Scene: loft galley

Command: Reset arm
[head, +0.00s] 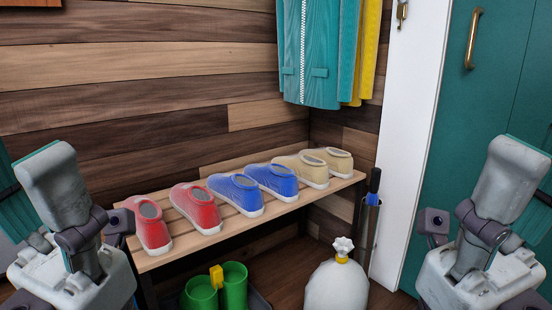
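My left arm stands at the lower left, with a grey and white end part (62,190) on a dark joint. My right arm stands at the lower right in a mirrored pose, with a similar grey and white end part (503,185). Both are upright and apart from the shoe bench. No two fingertips can be made out on either side, so I cannot tell whether either gripper is open or shut. I see no object held by either arm.
A slatted wooden bench (160,257) holds red shoes (152,228), blue shoes (236,193) and beige shoes (303,170). Green boots (234,285) and a white rounded object (336,288) stand below. Jackets (312,55) hang above. A teal door (455,130) is at right.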

